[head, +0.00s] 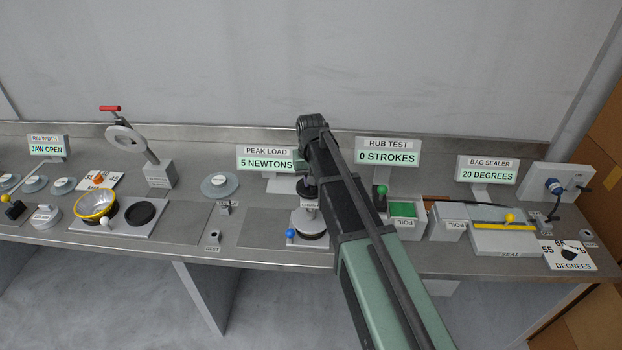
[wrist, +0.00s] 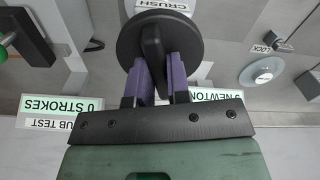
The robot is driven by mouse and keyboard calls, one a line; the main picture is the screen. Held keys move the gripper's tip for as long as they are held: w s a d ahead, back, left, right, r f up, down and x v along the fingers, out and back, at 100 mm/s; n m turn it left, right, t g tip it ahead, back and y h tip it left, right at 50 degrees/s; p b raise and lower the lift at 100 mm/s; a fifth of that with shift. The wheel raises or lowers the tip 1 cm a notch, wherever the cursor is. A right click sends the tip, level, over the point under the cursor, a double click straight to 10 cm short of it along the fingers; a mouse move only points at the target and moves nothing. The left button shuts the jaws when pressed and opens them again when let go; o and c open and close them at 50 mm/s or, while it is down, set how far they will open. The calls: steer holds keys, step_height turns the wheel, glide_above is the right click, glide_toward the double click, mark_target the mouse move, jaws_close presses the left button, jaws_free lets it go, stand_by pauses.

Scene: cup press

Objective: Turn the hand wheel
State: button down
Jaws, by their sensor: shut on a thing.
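The hand wheel (wrist: 188,38) is a dark round disc with a raised bar across its middle, seen at the top centre of the wrist view. My gripper (wrist: 158,66) has its two purple fingers on either side of that bar, shut on it. A label reading CRUSH shows just beyond the wheel. In the head view my arm covers much of this spot. The press (head: 309,222) shows beside my arm, with a dark part on top and a blue-knobbed lever at its base. The gripper's fingers are hidden there.
The PEAK LOAD display (head: 265,163) reads 5 NEWTONS. The RUB TEST display (head: 388,158) and a green-knobbed lever (head: 381,191) stand close on the right. A grey disc stand (head: 219,186) is on the left. Bare bench lies left of the press.

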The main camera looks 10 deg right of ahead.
stand_by(0.4)
steer(key=c, duration=1.1)
jaws_free()
step_height(320, 180, up, 11)
steer(key=p, duration=1.1)
steer(key=shift+f, duration=0.1)
